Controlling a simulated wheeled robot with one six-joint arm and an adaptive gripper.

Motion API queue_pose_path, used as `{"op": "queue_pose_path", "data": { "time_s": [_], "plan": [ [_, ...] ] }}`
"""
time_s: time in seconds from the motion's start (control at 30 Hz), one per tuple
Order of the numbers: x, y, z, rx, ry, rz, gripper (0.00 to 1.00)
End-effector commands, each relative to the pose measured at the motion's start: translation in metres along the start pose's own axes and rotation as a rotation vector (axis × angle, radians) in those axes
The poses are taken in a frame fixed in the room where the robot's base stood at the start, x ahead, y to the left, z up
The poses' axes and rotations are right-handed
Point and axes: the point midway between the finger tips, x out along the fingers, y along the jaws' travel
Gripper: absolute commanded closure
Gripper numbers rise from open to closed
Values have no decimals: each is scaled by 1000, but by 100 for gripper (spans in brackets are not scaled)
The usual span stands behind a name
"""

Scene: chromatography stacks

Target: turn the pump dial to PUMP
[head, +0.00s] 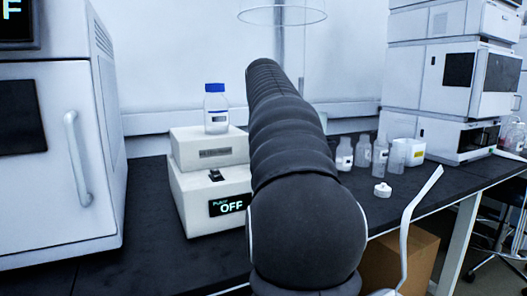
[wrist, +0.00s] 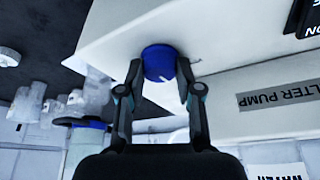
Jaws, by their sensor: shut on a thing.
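The filter pump (head: 200,195) is a white stepped box on the dark bench in the head view, and its display (head: 229,205) reads "Pump OFF". Its blue round dial (wrist: 158,62) with a pale pointer mark shows in the wrist view, on the pump's white face. My gripper (wrist: 163,72) has its two fingers on opposite sides of the dial and is shut on it. In the head view my dark arm hides the dial and the gripper. The wrist view shows the pump's label (wrist: 278,98) upside down and part of a dark panel (wrist: 305,18), cut off by the frame.
A blue-capped bottle (head: 216,110) stands on the pump. Several clear bottles (head: 362,154) and a white cap (head: 382,190) are on the bench to the right of my arm. A large white cabinet (head: 60,150) is at left; stacked instruments (head: 445,80) are at right.

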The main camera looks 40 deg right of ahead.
Motion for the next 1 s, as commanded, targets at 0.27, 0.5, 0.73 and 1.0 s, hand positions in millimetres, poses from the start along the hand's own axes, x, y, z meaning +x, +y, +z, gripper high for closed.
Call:
{"op": "queue_pose_path", "data": {
  "time_s": [0.27, 0.5, 0.73, 1.0],
  "plan": [
    [-2, -2, -1, 238, -2, 99, 100],
    [0, -3, -1, 448, -1, 186, 100],
    [1, -3, -1, 631, -1, 261, 100],
    [1, -3, -1, 783, 0, 324, 100]
  ]
}}
